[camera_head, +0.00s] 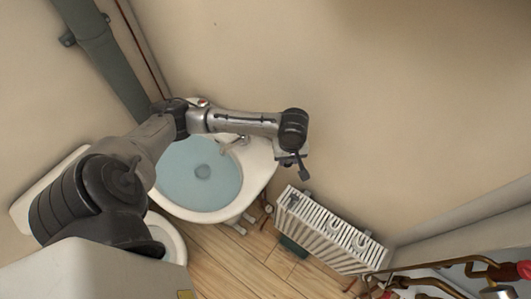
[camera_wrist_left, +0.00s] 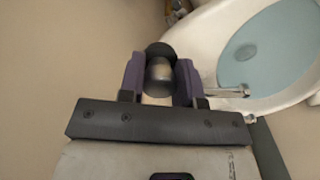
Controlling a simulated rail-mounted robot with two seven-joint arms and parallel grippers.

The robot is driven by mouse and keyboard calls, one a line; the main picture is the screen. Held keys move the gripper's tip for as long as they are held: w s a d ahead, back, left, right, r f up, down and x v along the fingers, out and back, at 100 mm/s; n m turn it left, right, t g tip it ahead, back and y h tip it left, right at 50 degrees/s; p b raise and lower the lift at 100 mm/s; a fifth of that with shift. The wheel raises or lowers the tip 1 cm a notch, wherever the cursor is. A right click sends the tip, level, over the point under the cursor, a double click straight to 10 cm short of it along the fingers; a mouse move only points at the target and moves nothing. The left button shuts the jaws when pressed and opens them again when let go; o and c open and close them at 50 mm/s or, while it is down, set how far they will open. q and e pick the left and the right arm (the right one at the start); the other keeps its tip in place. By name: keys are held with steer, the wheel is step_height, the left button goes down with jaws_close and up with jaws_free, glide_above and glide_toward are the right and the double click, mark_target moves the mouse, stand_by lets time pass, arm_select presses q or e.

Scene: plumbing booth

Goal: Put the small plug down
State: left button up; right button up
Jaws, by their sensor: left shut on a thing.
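The small plug (camera_wrist_left: 160,72) shows in the left wrist view as a short metallic body with a dark round end. My left gripper (camera_wrist_left: 160,80) is shut on it, with one finger on each side. In the head view my left gripper (camera_head: 293,158) is beside the right edge of the sink, near the wall and above the radiator's left end. I cannot make out the plug clearly in the head view. My right gripper is in neither view.
The white sink (camera_head: 264,168) holds bluish water and has a tap (camera_head: 233,144) at its back. A white radiator (camera_head: 335,235) stands right of it along the wall. Copper pipes (camera_head: 440,266) with red parts are at the lower right. Some wooden floor (camera_head: 225,254) is bare.

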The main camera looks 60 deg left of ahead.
arm_select(q)
steer(key=shift+w+a+n, duration=0.25)
steer(key=shift+a+n, duration=0.1)
steer(key=shift+n, duration=0.35)
steer(key=b, duration=0.2)
glide_above(264, 154)
step_height(264, 154, down, 7)
steer(key=shift+d+r, duration=0.1)
steer(key=shift+f+b, duration=0.5)
steer(key=shift+f, duration=1.55)
steer(key=shift+f, duration=0.1)
steer(key=o, duration=0.9)
steer(key=shift+o, duration=0.2)
